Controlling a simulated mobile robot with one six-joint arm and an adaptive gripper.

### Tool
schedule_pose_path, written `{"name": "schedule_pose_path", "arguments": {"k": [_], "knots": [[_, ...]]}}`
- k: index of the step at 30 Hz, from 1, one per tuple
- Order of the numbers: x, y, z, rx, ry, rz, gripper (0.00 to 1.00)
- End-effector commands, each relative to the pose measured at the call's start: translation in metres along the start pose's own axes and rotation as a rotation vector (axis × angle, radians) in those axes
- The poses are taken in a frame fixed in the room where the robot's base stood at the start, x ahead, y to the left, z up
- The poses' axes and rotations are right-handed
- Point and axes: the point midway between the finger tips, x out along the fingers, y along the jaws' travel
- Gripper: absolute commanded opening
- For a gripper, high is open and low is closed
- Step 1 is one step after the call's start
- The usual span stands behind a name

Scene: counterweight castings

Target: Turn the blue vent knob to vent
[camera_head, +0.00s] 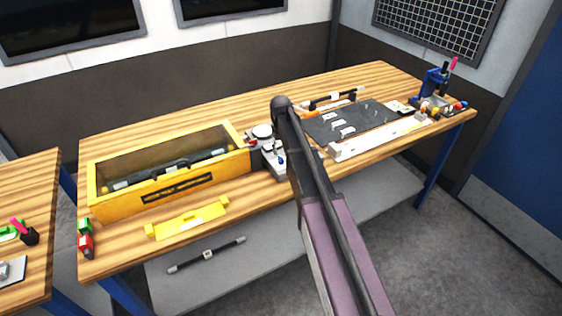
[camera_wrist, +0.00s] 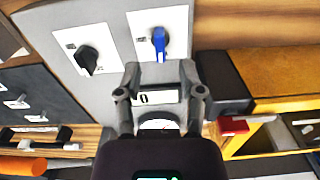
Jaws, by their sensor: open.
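The blue vent knob (camera_wrist: 159,42) sits on a white plate (camera_wrist: 179,27) at the top of the wrist view, its handle pointing down in the picture. A black knob (camera_wrist: 86,58) sits on another white plate to its left. In the head view the blue knob (camera_head: 281,160) shows on the grey unit, just left of my arm. My gripper (camera_wrist: 160,76) is open and empty. Its fingertips lie just below the blue knob in the wrist view, apart from it, with a small display (camera_wrist: 158,97) and part of a round gauge (camera_wrist: 158,126) showing between the fingers.
A yellow open crate (camera_head: 120,202) stands left of the unit, with a yellow bracket (camera_head: 187,219) in front. A dark mat (camera_head: 350,122) with small parts and a long white bar (camera_head: 380,137) lie to the right. A dark block (camera_wrist: 223,82) is close to the right finger.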

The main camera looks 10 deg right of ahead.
Motion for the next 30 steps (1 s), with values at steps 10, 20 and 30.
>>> {"name": "schedule_pose_path", "arguments": {"k": [10, 20, 30], "knots": [[0.03, 0.0, 0.0, 0.0, 0.0, 0.0, 0.5], [0.041, -0.001, 0.0, -0.001, 0.0, 0.0, 0.5], [0.041, -0.001, 0.0, -0.001, 0.0, 0.0, 0.5]]}}
